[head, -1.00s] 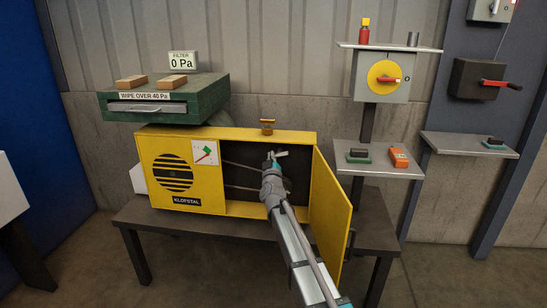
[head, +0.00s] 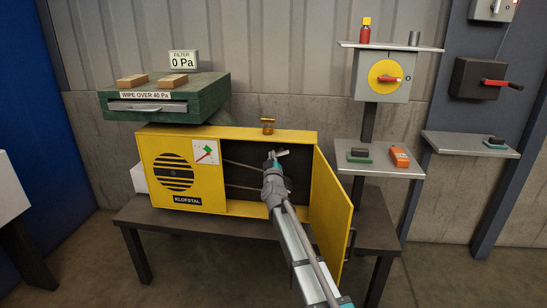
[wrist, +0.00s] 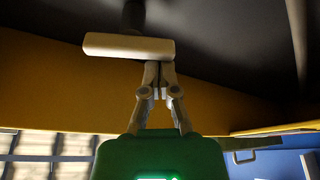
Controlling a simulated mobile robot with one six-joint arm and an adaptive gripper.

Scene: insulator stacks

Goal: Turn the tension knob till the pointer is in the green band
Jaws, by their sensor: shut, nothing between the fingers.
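A yellow cabinet (head: 235,209) stands on a dark table with its right-hand door (head: 330,215) open. A white gauge (head: 205,152) on its front has a red pointer and a green patch at upper right. The pointer slants up right and seems to lie below the green, but it is too small to be sure. Inside the opening, a pale bar-shaped knob (wrist: 128,47) on a dark stem is at my gripper's tips; it also shows in the head view (head: 281,153). My gripper (wrist: 160,64) is shut and empty, its tips close against or under the bar; contact is unclear.
Belts (head: 240,165) run inside the cabinet. A brass knob (head: 267,126) stands on its top. A green filter box (head: 165,98) reading 0 Pa is behind. At right are a red-and-yellow switch (head: 386,78) and a shelf (head: 378,160). The open door borders my arm's right side.

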